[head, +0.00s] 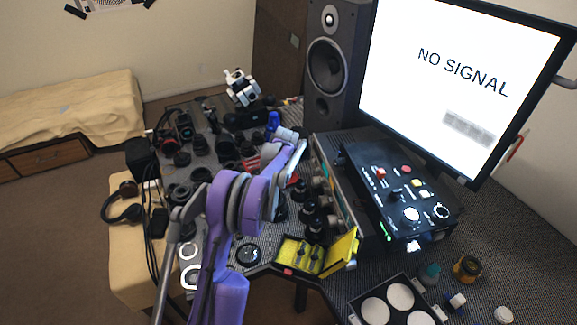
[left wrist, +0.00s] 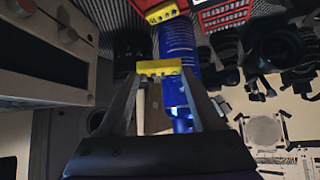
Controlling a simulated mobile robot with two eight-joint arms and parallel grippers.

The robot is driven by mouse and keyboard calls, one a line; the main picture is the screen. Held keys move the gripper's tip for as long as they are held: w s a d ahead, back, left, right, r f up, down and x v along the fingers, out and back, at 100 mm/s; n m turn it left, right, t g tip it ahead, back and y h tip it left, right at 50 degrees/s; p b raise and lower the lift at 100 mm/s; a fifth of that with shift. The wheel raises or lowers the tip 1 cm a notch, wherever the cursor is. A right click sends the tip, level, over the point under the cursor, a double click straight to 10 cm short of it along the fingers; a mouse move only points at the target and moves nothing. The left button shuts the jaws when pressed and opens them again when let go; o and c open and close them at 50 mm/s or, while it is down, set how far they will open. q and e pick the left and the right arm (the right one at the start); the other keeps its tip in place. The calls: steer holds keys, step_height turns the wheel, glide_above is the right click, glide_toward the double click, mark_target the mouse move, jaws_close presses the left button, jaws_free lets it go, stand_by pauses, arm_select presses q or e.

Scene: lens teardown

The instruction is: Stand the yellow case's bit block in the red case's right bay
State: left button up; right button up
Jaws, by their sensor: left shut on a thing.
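My left gripper (left wrist: 158,77) is shut on a yellow bit block (left wrist: 158,67), a short bar gripped between the fingertips in the left wrist view. It is held in front of a blue cylinder. Red case parts, one plain (left wrist: 145,4) and one ribbed (left wrist: 224,13), show at the top edge; a second yellow piece (left wrist: 162,14) is by the plain part. In the head view the red case (head: 250,163) is largely hidden behind my purple left arm, as are the left fingertips. The yellow case (head: 285,269) lies open at the table's front, its lid (head: 342,252) raised. My right gripper is not in view.
The blue cylinder (left wrist: 178,60) stands close behind the held block. Several dark lens parts (left wrist: 275,50) crowd the right. A black control box (head: 395,190), a speaker (head: 340,65) and a monitor (head: 465,80) bound the table's right side. Little free room shows around the gripper.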

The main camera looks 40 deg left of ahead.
arm_select(q)
step_height(320, 180, down, 8)
steer(key=shift+f, duration=0.2)
stand_by(0.3)
steer(key=o, duration=1.2)
steer(key=shift+f, duration=0.1)
steer(key=shift+r, duration=0.25)
steer(key=v, duration=1.2)
steer(key=shift+s+b, duration=0.1)
steer(key=shift+b, duration=0.2)
